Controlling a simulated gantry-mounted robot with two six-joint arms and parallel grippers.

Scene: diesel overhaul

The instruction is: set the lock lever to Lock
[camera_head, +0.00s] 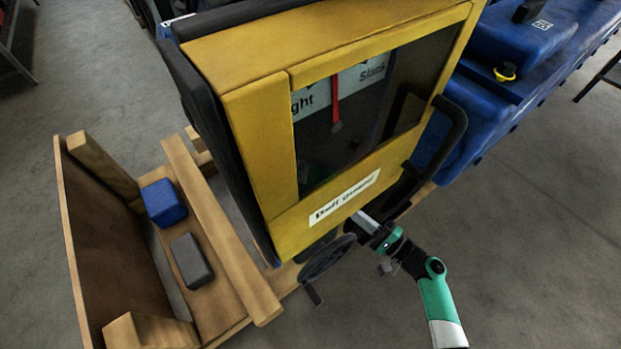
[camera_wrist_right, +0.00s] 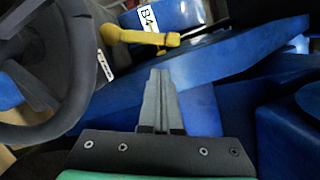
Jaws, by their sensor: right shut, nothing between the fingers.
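A yellow lever (camera_wrist_right: 140,37) with a rounded knob at its left end lies nearly level in the right wrist view, in front of a white label and blue casing. No Lock marking is readable, so I cannot tell its setting. My right gripper (camera_wrist_right: 160,72) is shut and empty, with its fingertips below the lever in the picture and apparently apart from it. In the head view my right gripper (camera_head: 364,221) is under the lower front edge of the yellow cabinet (camera_head: 250,150), and that lever is not visible there. My left gripper is not in view.
A dark handwheel (camera_head: 327,258) hangs beside my right gripper; it also fills the left of the wrist view (camera_wrist_right: 75,95). A black bar handle (camera_head: 457,130) is on the cabinet's right. A wooden stand (camera_head: 225,230) holds a blue and a grey block. Floor is clear at lower right.

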